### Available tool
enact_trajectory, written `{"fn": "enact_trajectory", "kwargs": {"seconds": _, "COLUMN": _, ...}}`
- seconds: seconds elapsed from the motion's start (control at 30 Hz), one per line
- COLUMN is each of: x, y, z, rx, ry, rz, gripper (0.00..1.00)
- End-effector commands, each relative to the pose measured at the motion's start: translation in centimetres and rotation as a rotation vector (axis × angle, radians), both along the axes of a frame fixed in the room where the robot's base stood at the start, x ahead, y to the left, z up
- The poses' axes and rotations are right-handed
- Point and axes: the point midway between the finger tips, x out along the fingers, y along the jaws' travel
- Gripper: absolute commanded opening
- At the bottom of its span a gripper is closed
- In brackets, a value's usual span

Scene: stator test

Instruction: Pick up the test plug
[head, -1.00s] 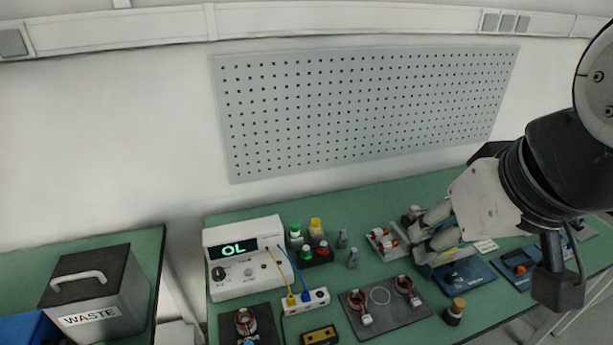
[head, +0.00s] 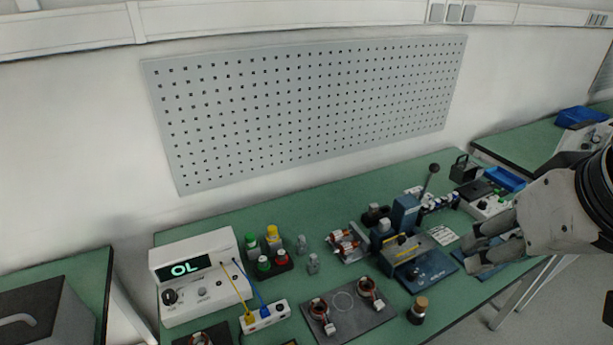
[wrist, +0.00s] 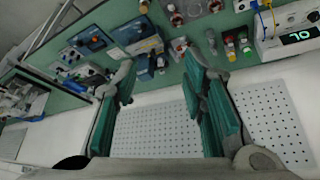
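I cannot tell for sure which item is the test plug. A yellow lead's plug (head: 249,318) and a blue lead's plug (head: 265,312) stand in a white socket block (head: 278,311) before the meter (head: 206,277). Two small grey upright pieces (head: 302,244) (head: 313,263) stand right of the coloured bottles. My gripper (head: 487,248) is at the right, above the bench and apart from all of these. In the wrist view my gripper (wrist: 160,72) is open and empty, its green-padded fingers wide apart. The meter reads OL.
Coloured-cap bottles (head: 272,238) stand beside the meter. A dark mat (head: 345,318) holds two wound stators. A blue press-like device with a lever (head: 405,215) rises near my gripper. A brown-topped jar (head: 418,308) is at the front edge. A perforated panel (head: 310,110) hangs behind.

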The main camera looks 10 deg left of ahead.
Motion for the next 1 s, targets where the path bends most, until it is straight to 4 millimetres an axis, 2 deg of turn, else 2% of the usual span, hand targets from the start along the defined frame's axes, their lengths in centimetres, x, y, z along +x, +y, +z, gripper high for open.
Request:
{"fn": "enact_trajectory", "kwargs": {"seconds": 0.37, "x": 4.3, "y": 3.0, "z": -1.8, "rx": -0.063, "ry": 0.059, "rz": 0.26, "gripper": 0.38}}
{"fn": "enact_trajectory", "kwargs": {"seconds": 0.57, "x": 7.8, "y": 6.4, "z": -4.0, "rx": -0.124, "ry": 0.109, "rz": 0.504, "gripper": 0.38}}
{"fn": "enact_trajectory", "kwargs": {"seconds": 0.67, "x": 10.2, "y": 9.4, "z": -6.1, "rx": -0.17, "ry": 0.142, "rz": 0.69, "gripper": 0.38}}
{"fn": "enact_trajectory", "kwargs": {"seconds": 0.8, "x": 13.1, "y": 14.4, "z": -9.8, "rx": -0.242, "ry": 0.184, "rz": 0.979, "gripper": 0.38}}
{"fn": "enact_trajectory", "kwargs": {"seconds": 1.0, "x": 15.3, "y": 22.1, "z": -16.3, "rx": -0.344, "ry": 0.232, "rz": 1.391, "gripper": 0.38}}
